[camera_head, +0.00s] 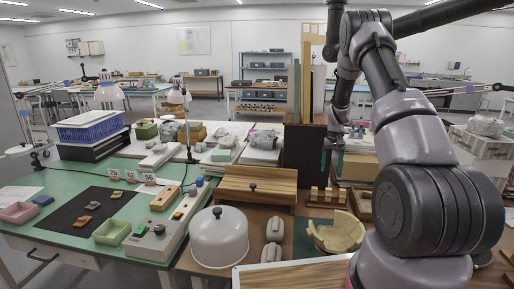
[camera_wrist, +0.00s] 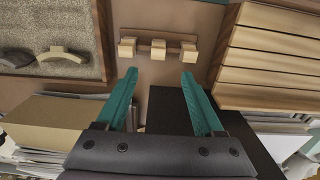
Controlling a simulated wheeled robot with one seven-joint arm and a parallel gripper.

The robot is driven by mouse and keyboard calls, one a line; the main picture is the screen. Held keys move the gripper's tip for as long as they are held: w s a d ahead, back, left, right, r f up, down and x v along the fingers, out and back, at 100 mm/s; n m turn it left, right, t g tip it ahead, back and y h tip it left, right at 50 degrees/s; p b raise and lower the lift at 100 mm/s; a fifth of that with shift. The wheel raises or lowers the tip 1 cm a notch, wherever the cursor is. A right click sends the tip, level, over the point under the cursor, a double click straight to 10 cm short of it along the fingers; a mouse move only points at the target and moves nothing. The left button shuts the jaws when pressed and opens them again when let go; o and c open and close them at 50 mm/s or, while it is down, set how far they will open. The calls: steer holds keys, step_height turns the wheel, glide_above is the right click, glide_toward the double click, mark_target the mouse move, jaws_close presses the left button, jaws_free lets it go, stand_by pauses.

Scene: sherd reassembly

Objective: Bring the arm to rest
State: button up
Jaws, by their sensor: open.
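My arm reaches up and over the right side of the head view. My gripper (camera_head: 333,150), with teal fingers, hangs near the back of the brown bench. In the wrist view my gripper (camera_wrist: 159,77) is open, with its two fingers apart and nothing between them. Beyond the fingertips is a small wooden rack with several blocks (camera_wrist: 158,48), which also shows in the head view (camera_head: 327,195). A tan, partly built clay bowl (camera_head: 338,233) stands at the front of the bench, beside my arm.
A slatted wooden box (camera_wrist: 270,62) lies right of the fingers in the wrist view. A grey-bedded tray (camera_wrist: 85,68) with curved sherds (camera_wrist: 60,54) lies left. A white dome cover (camera_head: 219,238) stands at the bench front. A green table (camera_head: 40,238) extends left.

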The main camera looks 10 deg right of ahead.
steer(key=s+a+r+t, duration=0.1)
steer(key=s+a+r, duration=0.3)
steer(key=r, duration=0.6)
steer(key=s+a+r+t+y, duration=0.1)
steer(key=s+a+r, duration=0.3)
steer(key=r, duration=0.6)
steer(key=s+a+r+t, duration=0.25)
steer(key=s+r, duration=0.25)
steer(key=r, duration=0.5)
steer(key=s+a+r+t, duration=0.1)
steer(key=s+a+r, duration=0.2)
steer(key=s, duration=0.9)
steer(key=s+a+r+m+t+y, duration=0.1)
steer(key=s+a+r, duration=0.3)
steer(key=s, duration=0.7)
steer(key=shift+s+a+r+t, duration=0.3)
steer(key=shift+s+r+t, duration=0.1)
steer(key=shift+r, duration=0.3)
steer(key=shift+w, duration=0.1)
steer(key=shift+c, duration=0.3)
